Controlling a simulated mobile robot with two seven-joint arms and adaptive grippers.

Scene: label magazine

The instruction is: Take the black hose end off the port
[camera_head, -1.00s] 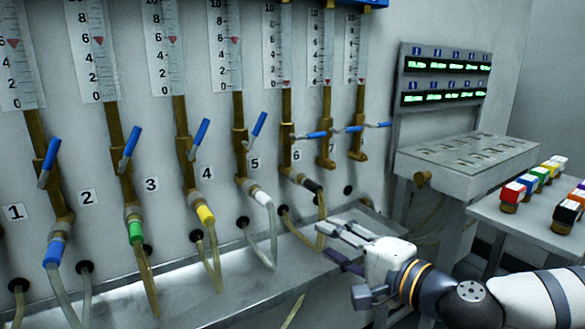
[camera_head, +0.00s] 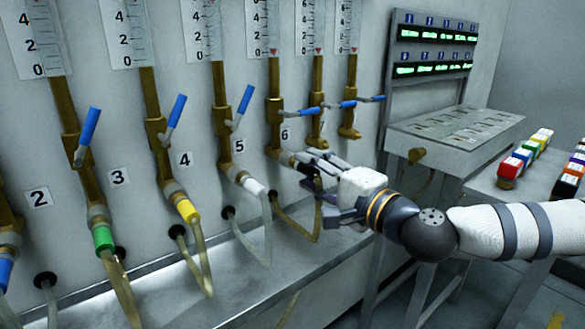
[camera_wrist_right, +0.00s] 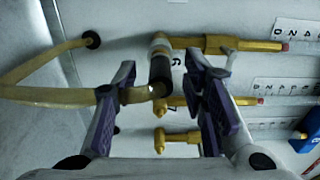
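The black hose end (camera_head: 308,168) sits on the port at the bottom of a brass pipe, near label 6. A yellowish hose (camera_head: 318,215) hangs from it. In the right wrist view the black hose end (camera_wrist_right: 160,76) lies between the fingers of my right gripper (camera_wrist_right: 160,80), with a gap on both sides. In the head view my right gripper (camera_head: 318,182) is open at the hose end and partly hides it. My left gripper is not in view.
Other ports to the left carry white (camera_head: 254,187), yellow (camera_head: 187,211) and green (camera_head: 103,238) hose ends. Blue valve handles (camera_head: 243,104) stick out above. A metal ledge (camera_head: 235,290) runs below. Coloured blocks (camera_head: 512,167) stand on a table at right.

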